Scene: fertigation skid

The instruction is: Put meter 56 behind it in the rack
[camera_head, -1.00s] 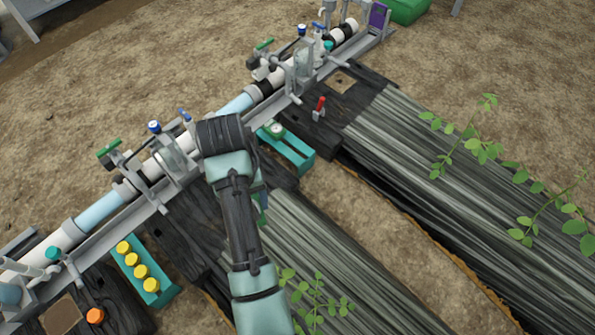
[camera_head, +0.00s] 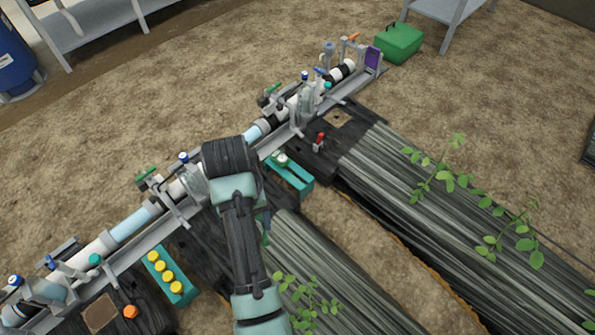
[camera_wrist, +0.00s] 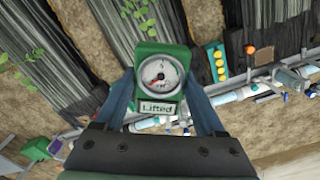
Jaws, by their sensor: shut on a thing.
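In the wrist view my gripper (camera_wrist: 160,82) is shut on a green meter (camera_wrist: 150,55) with a round white dial and a plate reading "Lifted". The meter is held clear above the scene. In the head view my wrist hides the gripper and held meter. A teal rack (camera_head: 297,183) stands on the ground just right of my wrist. Another meter (camera_head: 281,159) with a round pale dial sits at its far end, and a dark slot shows in front of it. No number 56 is readable.
A long pipe line on a grey rail (camera_head: 128,248) with valves crosses behind my arm. Plants (camera_head: 447,180) grow on dark slatted beds. A green box (camera_head: 398,42) stands at the back.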

